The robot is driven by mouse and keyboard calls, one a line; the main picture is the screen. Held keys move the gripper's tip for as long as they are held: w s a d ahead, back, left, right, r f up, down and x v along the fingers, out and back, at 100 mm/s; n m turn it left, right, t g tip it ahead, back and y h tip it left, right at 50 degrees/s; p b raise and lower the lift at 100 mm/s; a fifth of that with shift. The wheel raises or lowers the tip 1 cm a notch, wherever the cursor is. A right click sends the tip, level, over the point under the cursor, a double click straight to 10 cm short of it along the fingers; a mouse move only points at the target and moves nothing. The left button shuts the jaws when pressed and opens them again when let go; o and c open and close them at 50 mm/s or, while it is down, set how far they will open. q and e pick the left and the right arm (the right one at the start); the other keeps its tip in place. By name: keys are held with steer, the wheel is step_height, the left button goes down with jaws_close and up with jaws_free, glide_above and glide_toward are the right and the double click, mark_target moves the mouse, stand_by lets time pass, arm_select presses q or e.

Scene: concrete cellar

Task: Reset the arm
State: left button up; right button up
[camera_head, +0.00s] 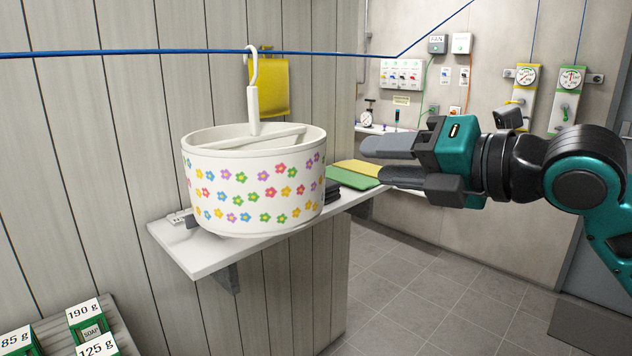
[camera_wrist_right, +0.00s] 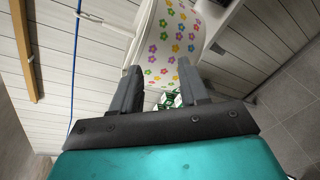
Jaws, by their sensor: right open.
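My right gripper (camera_head: 385,160) comes in from the right in the head view. It is open and empty, with its two grey fingers apart and pointing left. It also shows in the right wrist view (camera_wrist_right: 158,90). A white round basket with coloured flowers (camera_head: 255,195) hangs by a hook from a blue line, left of my right gripper and apart from it in the head view. The basket shows in the wrist view (camera_wrist_right: 175,40) beyond the fingers. My left gripper is not in view.
A white wall shelf (camera_head: 195,262) lies behind and below the basket, with green and yellow cloths (camera_head: 350,177) on it. Boxes marked with gram weights (camera_head: 90,320) stand at the lower left.

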steer(key=d+f+m+t+h, duration=0.1)
steer(key=d+f+m+h, duration=0.1)
steer(key=f+m, duration=1)
steer(key=d+f+m+t+h, duration=0.15)
steer(key=f+m, duration=0.65)
steer(key=f, duration=0.8)
steer(key=s+d+f+m+g+h, duration=0.1)
steer(key=s+d+f+m+h, duration=0.1)
steer(key=s+f+m, duration=0.4)
steer(key=s+d+f+m+g+h, duration=0.2)
steer(key=s+f+m, duration=0.4)
steer(key=s+f, duration=0.5)
step_height(320, 180, down, 5)
steer(key=shift+s+d+h, duration=0.4)
steer(key=shift+d+h, duration=0.15)
steer(key=shift+h, duration=0.5)
steer(key=shift+w, duration=0.1)
